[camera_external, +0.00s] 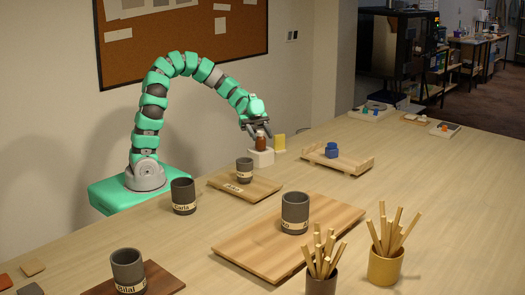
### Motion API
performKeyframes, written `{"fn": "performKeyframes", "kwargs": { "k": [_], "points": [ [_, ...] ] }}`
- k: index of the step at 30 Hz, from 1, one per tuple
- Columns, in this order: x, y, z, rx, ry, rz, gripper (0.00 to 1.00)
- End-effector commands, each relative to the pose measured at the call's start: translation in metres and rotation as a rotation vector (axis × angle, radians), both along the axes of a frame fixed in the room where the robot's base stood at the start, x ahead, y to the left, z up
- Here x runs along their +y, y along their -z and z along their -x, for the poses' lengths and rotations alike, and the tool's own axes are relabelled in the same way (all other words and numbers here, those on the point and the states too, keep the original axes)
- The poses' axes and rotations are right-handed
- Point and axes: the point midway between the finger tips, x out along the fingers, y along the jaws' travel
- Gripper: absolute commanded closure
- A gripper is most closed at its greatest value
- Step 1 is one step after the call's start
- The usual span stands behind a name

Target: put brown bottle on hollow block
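The brown bottle (262,142) stands upright at the white block (262,158), which looks like the hollow block, near the table's back edge. The bottle's lower end meets the top of the block in this view; I cannot see into any hollow. My gripper (258,131) is at the bottle's upper part, pointing down. Its dark fingers look spread to either side of the bottle's top, and contact with it is too small to make out.
A yellow block (279,143) stands just right of the white block. A small dark cup (244,170) stands on a board (262,190) in front. Other cups and stick holders stand nearer; the table's right side is mostly clear.

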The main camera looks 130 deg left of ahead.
Motion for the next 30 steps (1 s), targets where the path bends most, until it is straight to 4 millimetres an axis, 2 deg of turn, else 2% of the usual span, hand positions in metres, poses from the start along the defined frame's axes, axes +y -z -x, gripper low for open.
{"fn": "performKeyframes", "kwargs": {
  "k": [8,11,22,30],
  "points": [
    [0.0,-0.003,0.0,0.0,0.0,0.001,0.52],
    [0.007,-0.006,0.01,-0.003,-0.005,-0.003,0.52],
    [0.039,-0.031,0.071,-0.001,-0.006,-0.004,0.52],
    [0.052,-0.041,0.096,0.0,-0.003,-0.003,0.52]
  ]
}}
